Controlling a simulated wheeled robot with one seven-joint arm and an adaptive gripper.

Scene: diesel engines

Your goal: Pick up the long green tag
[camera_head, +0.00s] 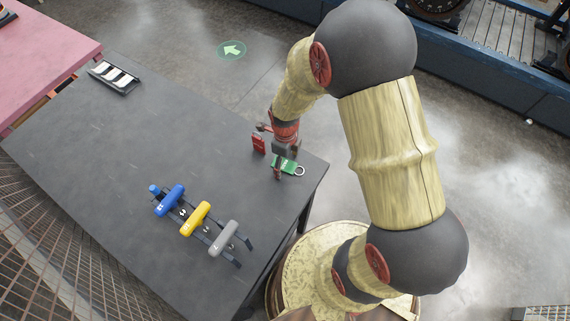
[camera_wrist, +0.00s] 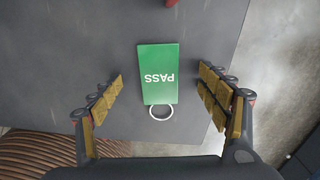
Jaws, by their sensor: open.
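The long green tag (camera_head: 284,164) lies near the right corner of the dark table in the head view, its metal ring toward the table's edge. In the wrist view my gripper (camera_wrist: 161,84) is open, with one padded finger on each side of the tag and a gap to both. Nothing is held. The height above the tag is hard to tell.
A rack with blue (camera_head: 169,201), yellow (camera_head: 195,219) and grey (camera_head: 223,238) handled tools sits at the front. A small tray (camera_head: 115,77) is at the far left. The table's middle is clear.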

